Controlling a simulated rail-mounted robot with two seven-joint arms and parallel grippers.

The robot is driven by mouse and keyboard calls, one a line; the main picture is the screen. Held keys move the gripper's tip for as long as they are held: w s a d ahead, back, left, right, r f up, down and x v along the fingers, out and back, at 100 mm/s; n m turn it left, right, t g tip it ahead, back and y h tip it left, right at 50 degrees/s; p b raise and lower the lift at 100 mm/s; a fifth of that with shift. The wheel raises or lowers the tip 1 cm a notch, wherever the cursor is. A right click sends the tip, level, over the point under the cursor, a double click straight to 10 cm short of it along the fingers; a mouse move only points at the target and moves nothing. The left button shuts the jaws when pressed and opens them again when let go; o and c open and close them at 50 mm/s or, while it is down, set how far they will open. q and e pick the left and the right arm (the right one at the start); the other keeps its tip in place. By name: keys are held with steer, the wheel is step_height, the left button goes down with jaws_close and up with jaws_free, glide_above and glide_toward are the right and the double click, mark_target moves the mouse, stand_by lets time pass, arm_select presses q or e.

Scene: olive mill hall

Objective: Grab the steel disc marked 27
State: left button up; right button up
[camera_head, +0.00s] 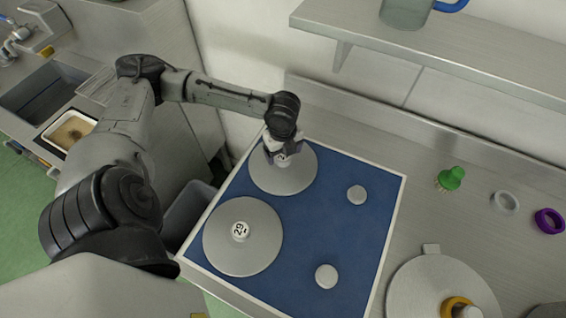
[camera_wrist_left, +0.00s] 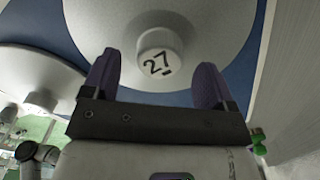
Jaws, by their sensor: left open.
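The steel disc marked 27 (camera_head: 285,177) lies at the far left part of the blue mat (camera_head: 325,215). In the left wrist view this disc (camera_wrist_left: 200,25) shows its raised knob (camera_wrist_left: 159,60) with the number 27 on its face. My left gripper (camera_head: 279,156) is over the knob. In the wrist view the two fingers of the gripper (camera_wrist_left: 153,85) stand apart on either side of the knob, with clear gaps. A second large disc, marked 29 (camera_head: 258,250), lies nearer on the mat. My right gripper is not in view.
Two small grey discs (camera_head: 357,195) and (camera_head: 327,276) lie on the mat's right part. A green brush (camera_head: 451,178), a grey ring (camera_head: 505,202) and a purple ring (camera_head: 549,221) are on the counter. A shelf (camera_head: 440,45) overhangs the back.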

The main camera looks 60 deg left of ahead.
arm_select(q)
steer(key=shift+f, duration=0.9)
steer(key=shift+c, duration=0.4)
steer(key=c, duration=1.2)
steer(key=shift+r, duration=0.1)
